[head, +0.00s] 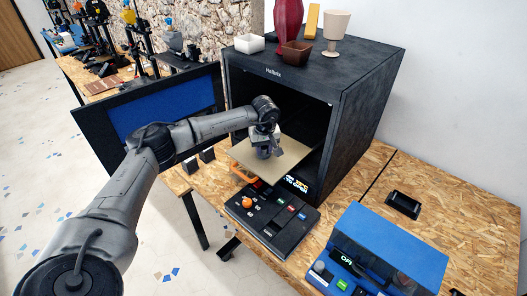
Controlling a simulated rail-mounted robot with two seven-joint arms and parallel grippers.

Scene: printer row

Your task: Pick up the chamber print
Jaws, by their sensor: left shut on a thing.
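The chamber print (262,146) is a small grey piece inside the open black printer chamber (345,110), over the tan build plate (290,158). My left gripper (264,136) reaches in through the chamber opening from the left and is shut on it. The gripper and arm hide part of the print. I cannot tell whether the print touches the plate. The chamber door (160,105), black with a blue window, stands open to the left. My right gripper is not in view.
A black control panel (272,216) with an orange knob lies in front of the chamber. Cups and a red vase (288,28) stand on the chamber's top. The wooden table (450,220) is mostly clear at right.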

